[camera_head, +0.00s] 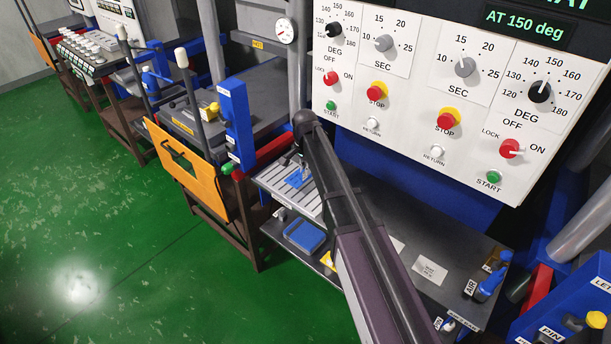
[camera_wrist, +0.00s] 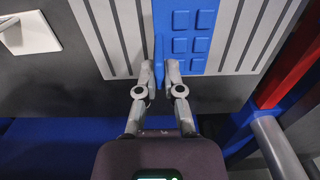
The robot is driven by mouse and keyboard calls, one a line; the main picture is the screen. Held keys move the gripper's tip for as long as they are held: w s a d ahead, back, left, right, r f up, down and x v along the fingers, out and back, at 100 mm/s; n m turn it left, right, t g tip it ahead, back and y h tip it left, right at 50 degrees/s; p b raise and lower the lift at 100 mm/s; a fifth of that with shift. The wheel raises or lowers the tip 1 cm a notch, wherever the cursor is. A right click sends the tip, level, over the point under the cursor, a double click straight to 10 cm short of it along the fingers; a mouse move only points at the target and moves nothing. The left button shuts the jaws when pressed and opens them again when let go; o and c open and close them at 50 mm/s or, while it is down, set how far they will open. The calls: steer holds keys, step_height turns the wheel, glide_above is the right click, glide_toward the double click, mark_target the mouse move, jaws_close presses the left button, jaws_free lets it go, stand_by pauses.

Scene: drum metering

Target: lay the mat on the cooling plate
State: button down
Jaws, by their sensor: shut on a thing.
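The blue mat (camera_wrist: 187,38), with rows of square pockets, is over the grey slatted cooling plate (camera_wrist: 238,40) in the wrist view. My gripper (camera_wrist: 160,70) is shut on an upright blue tab at the mat's left side, near its front edge. In the head view the mat (camera_head: 299,178) shows as a small blue patch within the cooling plate (camera_head: 275,186), partly hidden by my arm. It looks flat, but I cannot tell whether it touches the slats. The mat's far end is cut off in the wrist view.
The white control panel (camera_head: 400,50) with knobs and buttons stands above the bench. A blue tray (camera_head: 305,235) is on the shelf below. A white card (camera_head: 430,270) lies on the dark bench, and an orange panel (camera_head: 188,165) stands left of the plate.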

mark_target(299, 172)
stand_by(0.3)
steer(key=shift+w, duration=0.3)
steer(key=shift+w+f+b, duration=0.35)
steer(key=shift+f+b, duration=0.15)
steer(key=shift+b, duration=0.05)
steer(key=shift+f+b, duration=1.3)
steer(key=shift+f, duration=0.15)
steer(key=c, duration=0.8)
jaws_free()
